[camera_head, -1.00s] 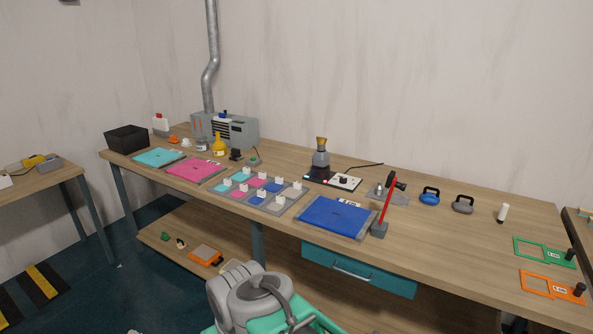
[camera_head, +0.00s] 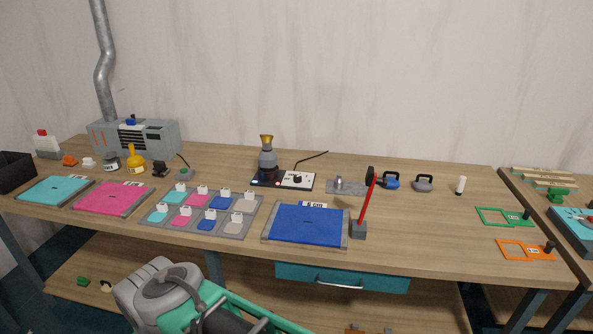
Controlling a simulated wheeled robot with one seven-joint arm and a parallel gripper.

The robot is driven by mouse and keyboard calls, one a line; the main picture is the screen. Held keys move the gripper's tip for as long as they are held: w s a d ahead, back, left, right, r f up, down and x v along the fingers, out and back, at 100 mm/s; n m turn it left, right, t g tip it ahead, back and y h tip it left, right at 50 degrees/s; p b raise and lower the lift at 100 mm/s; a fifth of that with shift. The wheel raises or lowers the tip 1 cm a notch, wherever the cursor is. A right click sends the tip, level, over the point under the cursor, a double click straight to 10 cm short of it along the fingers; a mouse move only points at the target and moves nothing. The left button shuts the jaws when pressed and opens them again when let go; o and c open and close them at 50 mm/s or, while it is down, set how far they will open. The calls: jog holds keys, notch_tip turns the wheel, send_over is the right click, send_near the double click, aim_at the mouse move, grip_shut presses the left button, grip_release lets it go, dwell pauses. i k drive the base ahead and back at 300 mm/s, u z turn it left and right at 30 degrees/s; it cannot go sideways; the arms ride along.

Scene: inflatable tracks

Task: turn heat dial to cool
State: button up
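A black and white heater unit (camera_head: 268,184) sits at the back middle of the workbench, with a grey flask with a gold top (camera_head: 267,158) standing on its left part. A small dark dial (camera_head: 297,180) sits on its white panel at the right. The dial's setting is too small to read. Grey and teal links of my arm show at the bottom left. My gripper is not visible in this view.
A grey box with a duct (camera_head: 155,137) stands at the back left. In front of the heater lie a blue pad (camera_head: 310,225) and a tray of colored tiles (camera_head: 232,228). A red-handled tool (camera_head: 366,205) stands right of the pad.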

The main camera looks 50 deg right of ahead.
aim_at(298, 178)
jog(key=z, duration=0.55)
jog(key=i, duration=0.85)
jog(key=z, duration=1.05)
jog(key=i, duration=0.3)
jog(key=z, duration=0.15)
